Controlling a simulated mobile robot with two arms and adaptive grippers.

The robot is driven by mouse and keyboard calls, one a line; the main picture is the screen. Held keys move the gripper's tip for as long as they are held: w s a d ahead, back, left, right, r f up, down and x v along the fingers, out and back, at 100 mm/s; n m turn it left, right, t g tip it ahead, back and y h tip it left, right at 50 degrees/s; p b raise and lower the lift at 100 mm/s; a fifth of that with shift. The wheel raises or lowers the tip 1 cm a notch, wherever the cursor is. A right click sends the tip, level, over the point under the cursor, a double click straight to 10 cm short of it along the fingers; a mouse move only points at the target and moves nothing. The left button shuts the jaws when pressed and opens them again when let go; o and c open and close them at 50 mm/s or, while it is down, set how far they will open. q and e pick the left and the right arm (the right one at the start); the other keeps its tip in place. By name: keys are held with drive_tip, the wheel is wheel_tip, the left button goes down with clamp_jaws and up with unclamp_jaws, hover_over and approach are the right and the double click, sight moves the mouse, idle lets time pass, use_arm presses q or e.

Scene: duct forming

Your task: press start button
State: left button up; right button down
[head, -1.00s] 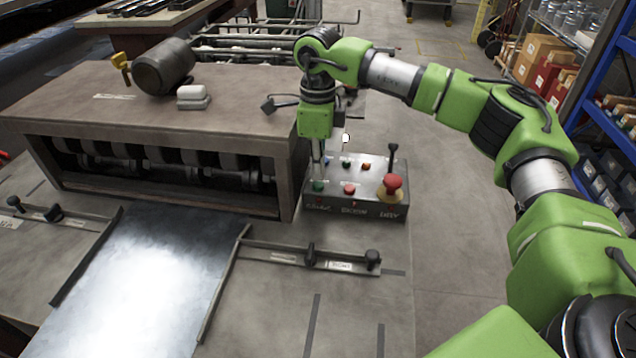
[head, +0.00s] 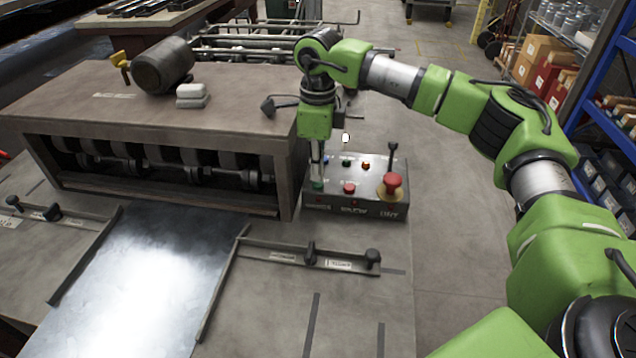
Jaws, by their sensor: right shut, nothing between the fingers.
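The control box (head: 372,212) stands at the right end of the machine on the table. Its green button (head: 317,186) is at the front left of the top face, directly under my right gripper (head: 317,178). The gripper is shut, empty and pointing down, its tip at or just above the green button; I cannot tell whether it touches. A red button (head: 349,188) and a large red mushroom button on a yellow base (head: 391,184) sit to the right. The labels are too small to read surely. My left gripper is not in view.
A black lever (head: 392,158) rises at the back right of the box. The roller machine (head: 150,115) is close on the left, with a metal sheet (head: 150,280) in front. A guide rail with knobs (head: 310,256) lies before the box. The floor at right is open.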

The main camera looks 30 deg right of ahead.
sight(319, 190)
drive_tip(key=shift+s+f, duration=0.2)
drive_tip(key=shift+f, duration=0.25)
drive_tip(key=shift+s+f, duration=0.2)
drive_tip(key=shift+f, duration=0.25)
drive_tip(key=shift+s+a+f+b, duration=0.1)
drive_tip(key=shift+s+f+b, duration=0.05)
drive_tip(key=shift+f+b, duration=0.6)
drive_tip(key=shift+s+f+b, duration=0.15)
drive_tip(key=shift+f+b, duration=0.45)
drive_tip(key=shift+f, duration=0.1)
drive_tip(key=shift+r, duration=0.1)
drive_tip(key=shift+w+r+p, duration=0.2)
drive_tip(key=shift+r+p, duration=0.8)
drive_tip(key=shift+r, duration=0.2)
drive_tip(key=shift+w+r+p, duration=0.2)
drive_tip(key=shift+r+p, duration=0.8)
drive_tip(key=shift+r, duration=0.2)
wheel_tip(319, 190, up, 2)
drive_tip(key=shift+w+r+p, duration=0.1)
drive_tip(key=shift+w+p, duration=0.05)
drive_tip(key=shift+p, duration=0.45)
drive_tip(key=shift+w, duration=0.1)
